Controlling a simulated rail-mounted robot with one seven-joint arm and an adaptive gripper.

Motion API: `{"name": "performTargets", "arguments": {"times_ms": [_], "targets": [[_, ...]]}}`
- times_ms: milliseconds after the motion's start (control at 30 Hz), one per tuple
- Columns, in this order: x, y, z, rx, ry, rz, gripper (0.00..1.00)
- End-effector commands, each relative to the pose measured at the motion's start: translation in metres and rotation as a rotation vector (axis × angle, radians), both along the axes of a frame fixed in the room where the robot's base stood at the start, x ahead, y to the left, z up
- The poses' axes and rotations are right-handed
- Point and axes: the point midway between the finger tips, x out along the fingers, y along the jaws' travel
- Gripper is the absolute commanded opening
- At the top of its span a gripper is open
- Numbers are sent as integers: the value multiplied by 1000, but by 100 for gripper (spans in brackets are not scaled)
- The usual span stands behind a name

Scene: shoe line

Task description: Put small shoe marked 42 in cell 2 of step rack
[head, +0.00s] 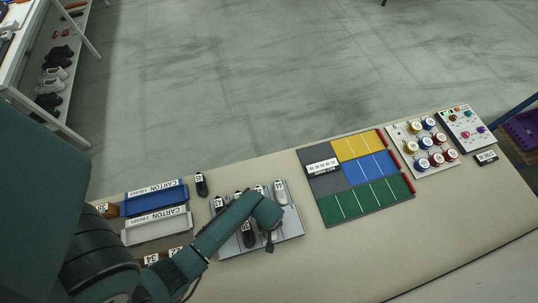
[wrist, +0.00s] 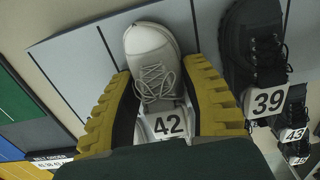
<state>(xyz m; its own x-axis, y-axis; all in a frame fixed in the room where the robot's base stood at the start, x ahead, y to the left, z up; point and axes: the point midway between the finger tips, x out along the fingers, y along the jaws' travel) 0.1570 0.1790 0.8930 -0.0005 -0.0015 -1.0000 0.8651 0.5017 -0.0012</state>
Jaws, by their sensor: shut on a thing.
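In the wrist view the small white-grey shoe marked 42 (wrist: 152,60) is between the yellow fingers of my gripper (wrist: 160,100), which is shut on it. Its toe points up in the picture and its label faces me. It is over the grey step rack (wrist: 75,65), between dividing lines. I cannot tell if it touches the surface or which cell number is below. A black shoe marked 39 (wrist: 255,40) lies just to its right. In the head view my gripper (head: 268,232) is over the right part of the rack (head: 292,232), and my arm hides most of the held shoe.
A pale shoe (head: 280,193) and other shoes stand on the rack's far side. A black shoe (head: 202,186) stands behind it on the table. Carton trays (head: 155,205) are left. A coloured board (head: 362,205) is right. Bare table lies between rack and board.

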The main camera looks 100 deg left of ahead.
Motion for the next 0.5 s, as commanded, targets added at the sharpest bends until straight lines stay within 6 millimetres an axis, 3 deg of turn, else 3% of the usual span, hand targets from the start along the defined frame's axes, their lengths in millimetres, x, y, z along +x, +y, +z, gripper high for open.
{"name": "performTargets", "arguments": {"times_ms": [100, 133, 233, 500], "targets": [[0, 0, -3, 0, 0, 0, 9], [0, 0, -2, 0, 0, 0, 51], [0, 0, -2, 0, 0, 0, 70], [0, 0, -1, 0, 0, 0, 70]]}}
